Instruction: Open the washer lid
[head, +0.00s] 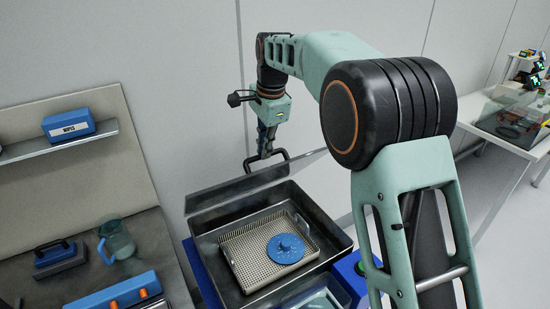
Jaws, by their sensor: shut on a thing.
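The washer (334,232) is a dark metal tub, with its inside in view. Its grey lid (235,190) is raised along the tub's back side and shows as a narrow, slanted band. The dark lid handle (284,154) stands up from the lid's upper edge. My gripper (265,152) points down over the lid and is shut on this handle. The fingertips are small, and their exact contact with the handle is hard to make out. Inside the tub, a perforated tray (245,262) holds a blue round part (286,249) with a central knob.
A wipes box (68,124) sits on a shelf above. A green button (361,268) is right of the washer. Another table (490,137) stands at far right.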

